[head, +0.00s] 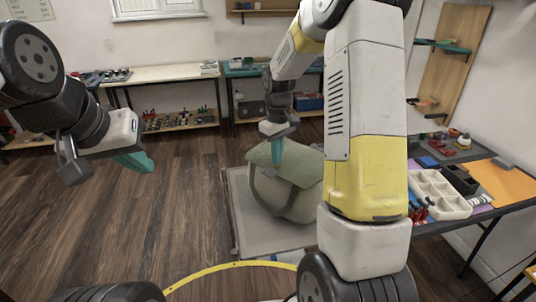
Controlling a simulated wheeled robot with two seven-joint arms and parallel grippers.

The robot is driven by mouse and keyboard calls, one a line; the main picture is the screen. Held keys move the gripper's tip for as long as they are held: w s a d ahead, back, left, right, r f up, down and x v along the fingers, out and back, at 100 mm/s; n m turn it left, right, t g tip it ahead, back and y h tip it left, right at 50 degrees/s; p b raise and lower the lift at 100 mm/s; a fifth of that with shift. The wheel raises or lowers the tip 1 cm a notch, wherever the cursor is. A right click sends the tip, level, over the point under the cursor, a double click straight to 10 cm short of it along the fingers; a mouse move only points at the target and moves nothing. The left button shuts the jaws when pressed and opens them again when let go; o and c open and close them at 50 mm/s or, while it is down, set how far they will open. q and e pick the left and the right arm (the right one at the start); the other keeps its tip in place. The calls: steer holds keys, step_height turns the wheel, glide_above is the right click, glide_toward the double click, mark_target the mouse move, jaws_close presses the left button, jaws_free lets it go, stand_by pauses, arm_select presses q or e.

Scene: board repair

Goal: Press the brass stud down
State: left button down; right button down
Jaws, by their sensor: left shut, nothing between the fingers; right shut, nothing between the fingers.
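A bulky bag with a grey-green flap (304,168) and a paler body stands on a low grey platform (262,233). A dark strap runs down its front. My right gripper (277,158) is shut, its teal fingers pointing down at the top of the flap. I cannot tell whether the fingertips touch the flap. No brass stud can be made out; the fingers may cover it or it may be too small. My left gripper (146,164) is shut and empty, out in the air to the left, well away from the bag.
At right a table carries a white compartment tray (438,194), a black bin (459,180) and an orange mat (502,182). Workbenches (160,73) line the back wall. Wood floor (185,205) is clear left of the platform. My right arm hides part of the view right of the bag.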

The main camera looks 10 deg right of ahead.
step_height(320, 180, up, 7)
steer(key=shift+r, duration=0.15)
stand_by(0.6)
steer(key=s+r+m+t+y, duration=0.1)
steer(key=s+r+m+t, duration=0.2)
steer(key=s+r, duration=0.85)
steer(key=s+a+m+t+y, duration=0.1)
steer(key=s+a+m+t, duration=0.1)
steer(key=s, duration=1)
steer(key=shift+s+f+m+t, duration=0.25)
steer(key=shift+s+m+t, duration=0.15)
steer(key=shift+t, duration=0.2)
steer(key=shift+a, duration=0.1)
